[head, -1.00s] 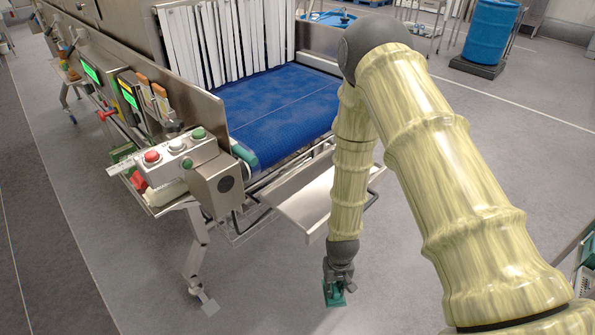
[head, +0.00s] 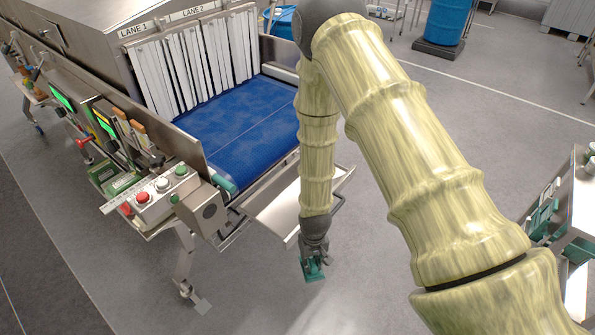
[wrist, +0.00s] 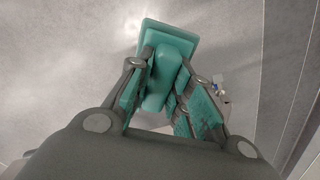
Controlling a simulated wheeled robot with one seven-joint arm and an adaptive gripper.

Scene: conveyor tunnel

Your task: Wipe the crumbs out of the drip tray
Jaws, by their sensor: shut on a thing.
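My gripper (head: 314,248) hangs low, just in front and to the right of the drip tray's near corner, apart from it in the picture. It is shut on a teal hand tool (head: 313,270). In the wrist view my gripper (wrist: 162,78) has its fingers on both sides of the tool's handle. The tool's flat teal head (wrist: 172,38) sticks out beyond the fingers, over grey floor. The shiny metal drip tray (head: 275,207) sits below the end of the blue belt. My arm covers part of its right side. I cannot make out crumbs in it.
The blue conveyor belt (head: 240,130) comes out of the tunnel under white strip curtains (head: 195,62). A control box with buttons (head: 160,200) stands left of the tray. A trolley (head: 575,215) is at the right edge. Floor in front of the tray is clear.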

